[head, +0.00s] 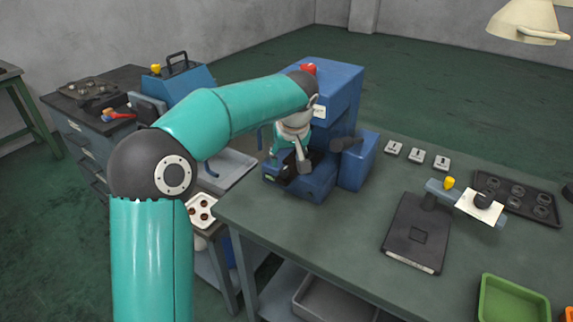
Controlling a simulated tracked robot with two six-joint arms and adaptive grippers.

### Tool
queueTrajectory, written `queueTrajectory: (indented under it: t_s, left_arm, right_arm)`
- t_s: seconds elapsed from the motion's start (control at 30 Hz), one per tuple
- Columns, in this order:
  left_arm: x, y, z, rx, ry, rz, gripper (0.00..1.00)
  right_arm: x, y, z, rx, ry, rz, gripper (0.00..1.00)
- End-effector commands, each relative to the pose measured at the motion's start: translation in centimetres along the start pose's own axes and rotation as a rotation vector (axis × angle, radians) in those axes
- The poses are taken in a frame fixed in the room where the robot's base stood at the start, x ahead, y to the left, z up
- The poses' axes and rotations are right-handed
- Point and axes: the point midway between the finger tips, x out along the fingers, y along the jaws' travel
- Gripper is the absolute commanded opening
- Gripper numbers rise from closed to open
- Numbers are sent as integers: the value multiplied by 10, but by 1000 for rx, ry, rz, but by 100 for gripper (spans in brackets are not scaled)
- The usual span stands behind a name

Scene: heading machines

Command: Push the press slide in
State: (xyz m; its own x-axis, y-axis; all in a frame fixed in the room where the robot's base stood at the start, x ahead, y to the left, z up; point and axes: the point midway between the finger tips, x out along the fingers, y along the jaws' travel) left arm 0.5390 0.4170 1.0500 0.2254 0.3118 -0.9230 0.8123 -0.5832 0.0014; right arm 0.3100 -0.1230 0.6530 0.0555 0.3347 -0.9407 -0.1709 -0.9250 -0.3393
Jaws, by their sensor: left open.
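The blue press (340,85) stands at the back left of the green workbench, with a red knob on top. Its slide seems to be the dark part (307,185) low at the front, above the blue base; my gripper hides part of it. My left arm reaches in from the left and bends down in front of the press. My left gripper (295,165) is open, close to the front of the press base and the slide. I cannot tell if it touches the slide. My right gripper is not in view.
A black fixture plate (415,235) with a yellow-knobbed clamp stands on the bench to the right. A dark tray (520,199) of round parts, small white blocks (417,157) and a green bin (512,300) lie farther right. A dark cabinet (85,140) stands left.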

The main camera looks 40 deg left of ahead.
Motion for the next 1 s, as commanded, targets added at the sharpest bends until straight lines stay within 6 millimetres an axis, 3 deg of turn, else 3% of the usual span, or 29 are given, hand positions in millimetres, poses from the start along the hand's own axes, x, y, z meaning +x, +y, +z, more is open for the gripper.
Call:
queueTrajectory:
  t_s: [0.2,0.4,1.0]
  left_arm:
    - [-44,1,0,-1,3,5,51]
    - [-65,1,0,0,2,3,51]
    - [-68,0,0,0,1,1,51]
  right_arm:
    - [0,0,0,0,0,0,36]
    - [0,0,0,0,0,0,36]
    - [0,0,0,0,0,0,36]
